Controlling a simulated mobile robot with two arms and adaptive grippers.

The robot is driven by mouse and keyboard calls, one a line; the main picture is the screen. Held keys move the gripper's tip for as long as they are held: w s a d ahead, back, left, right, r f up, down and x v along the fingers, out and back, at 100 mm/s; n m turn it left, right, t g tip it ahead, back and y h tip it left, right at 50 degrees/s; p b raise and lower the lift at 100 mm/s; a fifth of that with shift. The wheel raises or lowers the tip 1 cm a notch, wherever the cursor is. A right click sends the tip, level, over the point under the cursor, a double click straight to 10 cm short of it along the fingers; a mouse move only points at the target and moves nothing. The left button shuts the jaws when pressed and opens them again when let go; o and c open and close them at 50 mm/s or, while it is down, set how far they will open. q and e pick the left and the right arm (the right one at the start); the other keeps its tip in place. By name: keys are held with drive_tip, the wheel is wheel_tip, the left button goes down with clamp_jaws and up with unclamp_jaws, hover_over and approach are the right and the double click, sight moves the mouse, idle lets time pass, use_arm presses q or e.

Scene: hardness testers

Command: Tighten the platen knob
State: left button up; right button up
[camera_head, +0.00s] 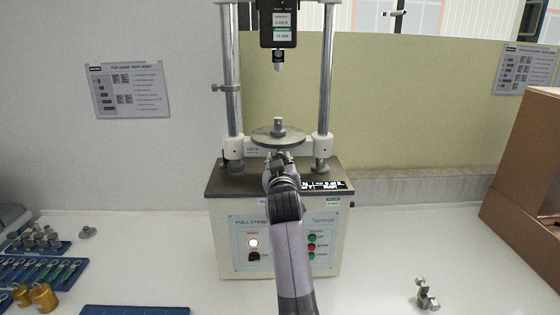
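The test stand (226,232) stands upright on the white bench, with two columns and a front panel of buttons. Its round grey platen (262,138) sits low between the columns, with a small metal fixture (278,126) on top. My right gripper (279,156) reaches in from the bottom and is at the front of the stand, just below the platen's front edge. Its fingertips are small and partly hidden by my own wrist, so I cannot tell whether they are closed. The platen knob is not clearly visible; my gripper covers that spot. My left gripper is not in view.
A force gauge (279,28) hangs above the platen. Blue trays (62,272) with small parts and brass weights (42,297) lie at left. A metal clamp piece (427,294) lies at right, near a brown box (521,170).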

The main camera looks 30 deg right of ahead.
drive_tip(key=shift+o, duration=1)
drive_tip(key=shift+r, duration=0.15)
drive_tip(key=v, duration=0.7)
drive_tip(key=shift+s, duration=0.3)
drive_tip(key=shift+a, duration=0.1)
